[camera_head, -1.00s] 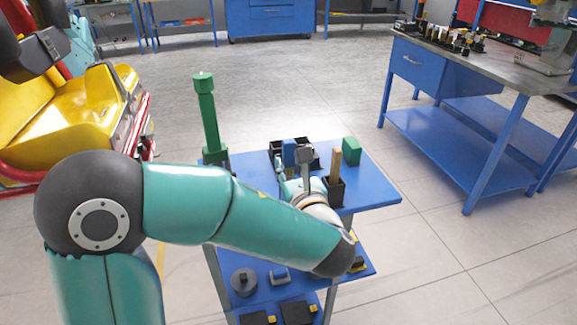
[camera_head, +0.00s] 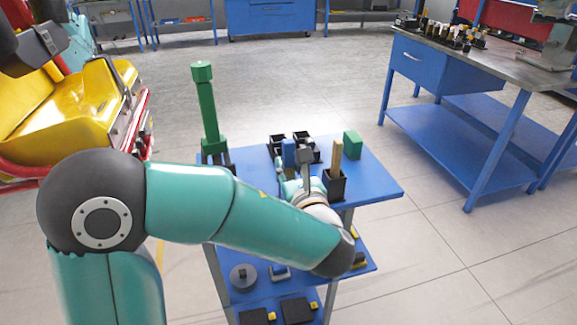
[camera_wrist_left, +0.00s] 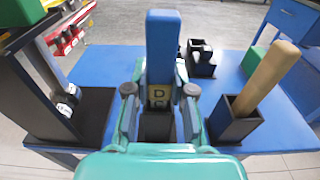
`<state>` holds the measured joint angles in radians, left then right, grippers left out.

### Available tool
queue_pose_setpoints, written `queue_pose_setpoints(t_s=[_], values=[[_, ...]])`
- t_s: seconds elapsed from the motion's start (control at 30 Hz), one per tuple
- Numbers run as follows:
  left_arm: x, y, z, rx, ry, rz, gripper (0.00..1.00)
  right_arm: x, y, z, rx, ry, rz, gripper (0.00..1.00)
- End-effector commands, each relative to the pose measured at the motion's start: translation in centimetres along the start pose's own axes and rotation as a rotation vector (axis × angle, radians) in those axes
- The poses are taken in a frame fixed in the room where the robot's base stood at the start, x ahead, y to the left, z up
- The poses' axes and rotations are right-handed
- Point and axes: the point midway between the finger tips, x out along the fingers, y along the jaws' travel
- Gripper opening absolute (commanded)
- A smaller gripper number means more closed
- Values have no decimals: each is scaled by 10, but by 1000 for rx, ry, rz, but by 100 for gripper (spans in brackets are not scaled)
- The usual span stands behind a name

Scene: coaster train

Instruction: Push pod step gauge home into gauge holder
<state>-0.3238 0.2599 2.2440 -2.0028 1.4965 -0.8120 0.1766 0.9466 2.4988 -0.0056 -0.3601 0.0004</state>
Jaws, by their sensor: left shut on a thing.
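My left gripper (camera_wrist_left: 160,95) is shut on the gauge, with one finger on each side. The black gauge holder (camera_wrist_left: 157,127) is directly below the gauge between the fingers. How deep the gauge sits in it cannot be told. In the head view, my left wrist hides most of the gripper and the holder. My right gripper is not in view.
A black box with a wooden stick (camera_wrist_left: 268,78) stands close on the right. Black open boxes (camera_wrist_left: 201,58) and a green block (camera_head: 352,145) are behind. A tall green post (camera_head: 208,110) stands at the left of the blue cart top (camera_head: 372,184). Free surface lies at the right.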

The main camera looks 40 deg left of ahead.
Motion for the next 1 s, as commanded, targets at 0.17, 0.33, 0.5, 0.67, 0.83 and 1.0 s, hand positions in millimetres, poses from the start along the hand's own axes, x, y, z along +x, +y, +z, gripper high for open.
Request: queue_pose_setpoints(t_s=[0.17,0.33,0.5,0.67,0.83,1.0], values=[[0,0,-4,0,-1,0,0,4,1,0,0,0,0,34],[1,0,-8,0,-1,0,0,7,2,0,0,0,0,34],[1,0,-11,0,-1,0,0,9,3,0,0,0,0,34],[1,0,-14,0,-1,0,0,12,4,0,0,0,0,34],[1,0,-18,0,-1,0,0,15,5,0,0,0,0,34],[1,0,-17,0,-1,0,48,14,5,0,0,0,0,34]])
